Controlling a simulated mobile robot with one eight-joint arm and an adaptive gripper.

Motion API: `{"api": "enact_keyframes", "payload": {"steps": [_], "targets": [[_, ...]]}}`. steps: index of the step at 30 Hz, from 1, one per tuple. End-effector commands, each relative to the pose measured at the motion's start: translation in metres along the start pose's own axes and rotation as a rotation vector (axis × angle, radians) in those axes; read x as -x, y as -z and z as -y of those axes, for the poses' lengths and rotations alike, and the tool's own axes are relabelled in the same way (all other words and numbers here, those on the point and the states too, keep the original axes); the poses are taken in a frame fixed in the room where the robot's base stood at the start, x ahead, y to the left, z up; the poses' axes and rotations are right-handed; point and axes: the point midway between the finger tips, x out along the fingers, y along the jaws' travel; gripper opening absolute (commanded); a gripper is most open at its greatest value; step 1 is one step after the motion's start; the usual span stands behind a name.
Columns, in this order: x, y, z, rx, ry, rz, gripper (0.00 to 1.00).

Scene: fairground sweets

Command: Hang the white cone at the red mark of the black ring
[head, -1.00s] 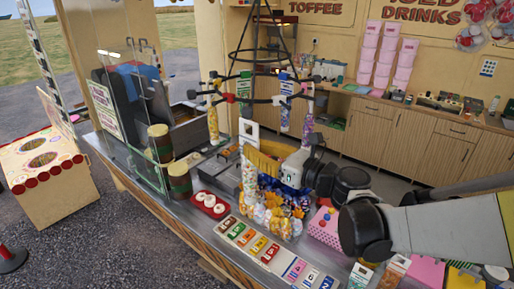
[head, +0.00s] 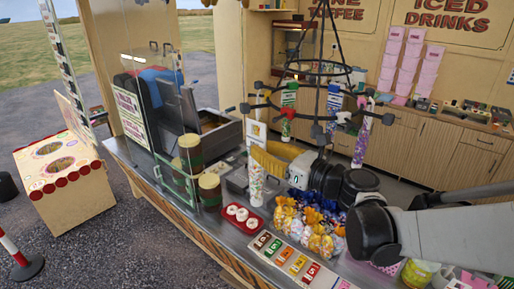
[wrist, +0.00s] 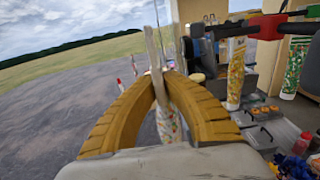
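The white cone (head: 255,180), clear with coloured sweets and a white tag (head: 256,133) on top, hangs upright in my gripper (head: 262,157). In the wrist view the yellow fingers (wrist: 160,100) are shut on it, with the cone (wrist: 168,125) partly hidden behind them. The black ring (head: 300,112) hangs above the counter, with coloured clips around it. Its red mark (head: 290,113) is on the near side, above and right of the held cone. The red mark (wrist: 268,26) also shows at the upper right in the wrist view. The cone is apart from the ring.
Wrapped sweets (head: 308,225), a red doughnut tray (head: 242,230) and striped jars (head: 190,153) stand on the counter below. Open ground lies left.

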Motion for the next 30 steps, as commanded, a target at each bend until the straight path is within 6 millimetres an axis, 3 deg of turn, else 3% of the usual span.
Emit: {"api": "enact_keyframes", "payload": {"steps": [18, 30], "targets": [[0.0, 0.001, 0.041, 0.0, 0.001, 0.0, 0.0], [0.0, 0.001, 0.051, 0.0, 0.0, 0.0, 0.0]]}}
